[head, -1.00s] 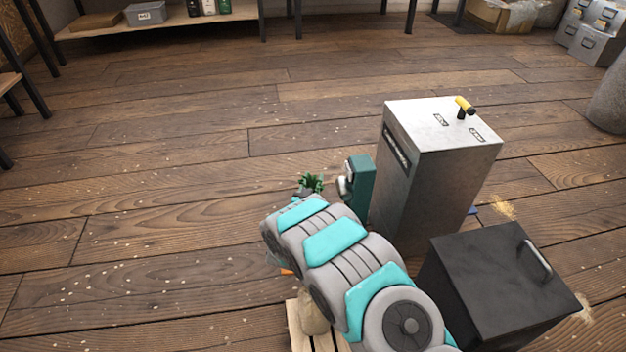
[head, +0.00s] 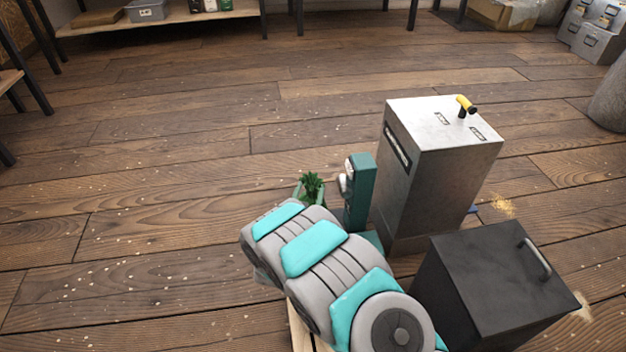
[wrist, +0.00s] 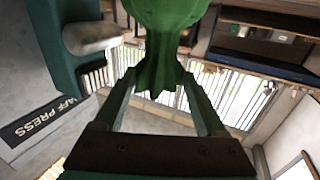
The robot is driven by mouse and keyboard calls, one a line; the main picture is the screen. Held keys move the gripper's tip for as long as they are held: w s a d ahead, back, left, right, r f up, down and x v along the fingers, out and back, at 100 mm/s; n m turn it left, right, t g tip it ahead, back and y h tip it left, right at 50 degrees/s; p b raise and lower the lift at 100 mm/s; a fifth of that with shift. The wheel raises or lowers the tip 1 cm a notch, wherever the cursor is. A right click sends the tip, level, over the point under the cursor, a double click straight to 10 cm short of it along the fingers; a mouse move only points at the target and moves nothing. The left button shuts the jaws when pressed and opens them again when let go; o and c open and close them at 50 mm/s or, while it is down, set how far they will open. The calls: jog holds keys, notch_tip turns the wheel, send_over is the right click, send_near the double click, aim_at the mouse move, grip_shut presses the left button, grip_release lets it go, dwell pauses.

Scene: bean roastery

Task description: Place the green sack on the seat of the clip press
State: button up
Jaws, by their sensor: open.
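The green sack (head: 311,184) shows only its dark, ruffled top in the head view, just left of the clip press. In the wrist view the sack (wrist: 165,45) is large, with its gathered end toward me. My gripper (wrist: 165,95) is open, with one finger on each side of the gathered part; some space shows beside it. The clip press (head: 359,192) is a teal upright with a pale metal part on its left; it also shows at the left of the wrist view (wrist: 62,60). My arm hides its lower part, and I cannot tell what the sack rests on.
A tall grey metal cabinet (head: 438,165) with a yellow-topped handle stands right behind the press. A black lidded box (head: 495,280) is at the front right. A wooden pallet (head: 299,335) shows partly under my arm. The floor at left is clear.

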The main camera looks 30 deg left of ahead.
jog(key=v, duration=0.5)
jog(key=shift+s+d, duration=0.15)
jog(key=shift+s, duration=0.2)
jog(key=shift+w, duration=0.1)
